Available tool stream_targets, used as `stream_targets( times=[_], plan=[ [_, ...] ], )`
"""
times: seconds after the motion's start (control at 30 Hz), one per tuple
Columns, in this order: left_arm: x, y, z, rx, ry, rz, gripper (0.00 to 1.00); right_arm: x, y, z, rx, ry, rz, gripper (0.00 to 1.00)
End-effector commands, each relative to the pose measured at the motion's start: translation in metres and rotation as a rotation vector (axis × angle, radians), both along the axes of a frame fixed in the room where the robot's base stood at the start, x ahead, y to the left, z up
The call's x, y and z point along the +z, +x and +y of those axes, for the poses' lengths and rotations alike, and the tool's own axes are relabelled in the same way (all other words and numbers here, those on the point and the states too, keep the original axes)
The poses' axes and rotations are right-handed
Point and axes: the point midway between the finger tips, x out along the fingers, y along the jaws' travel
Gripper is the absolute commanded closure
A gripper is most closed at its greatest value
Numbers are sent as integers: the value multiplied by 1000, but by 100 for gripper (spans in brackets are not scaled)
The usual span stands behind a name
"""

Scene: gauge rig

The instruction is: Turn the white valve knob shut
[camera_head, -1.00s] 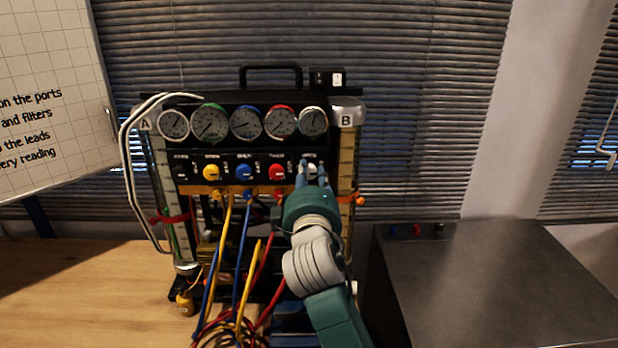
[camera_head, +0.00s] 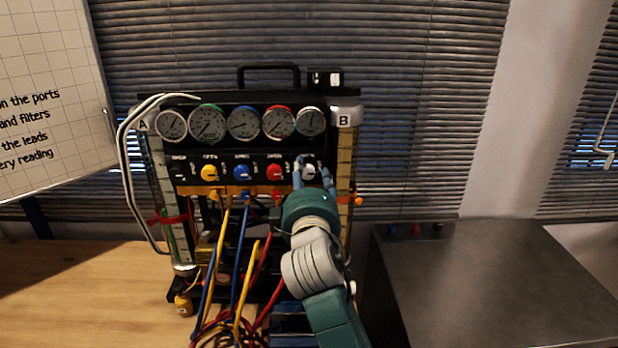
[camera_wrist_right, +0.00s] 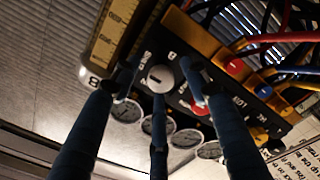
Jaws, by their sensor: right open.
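The white valve knob (camera_head: 309,172) is at the right end of the knob row on the black gauge panel. In the right wrist view the white knob (camera_wrist_right: 160,79) shows face-on with a dark slot mark. My right gripper (camera_head: 314,169) is in front of it, its blue fingers spread. In the right wrist view the gripper (camera_wrist_right: 159,80) has one finger on each side of the knob and a third below it in the picture. The fingers look apart from the knob, but I cannot tell how deep the tips reach. My left gripper is out of view.
Yellow (camera_head: 210,173), blue (camera_head: 243,173) and red (camera_head: 275,173) knobs sit left of the white one, under several gauges. Coloured leads hang below. Tube B (camera_head: 346,150) stands close on the right. A grey metal box (camera_head: 500,280) is at the right.

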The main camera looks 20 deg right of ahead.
Motion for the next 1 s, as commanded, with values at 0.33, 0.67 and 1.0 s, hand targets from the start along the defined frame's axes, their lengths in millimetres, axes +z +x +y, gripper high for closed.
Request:
stream_targets(
  times=[0.33,0.67,1.0],
  plan=[
    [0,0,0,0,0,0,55,-1,-59,16,1,5,1,55],
    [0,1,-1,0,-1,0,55,-1,-108,30,0,3,3,55],
    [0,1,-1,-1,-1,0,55,-1,-114,31,-2,2,3,55]
  ],
)
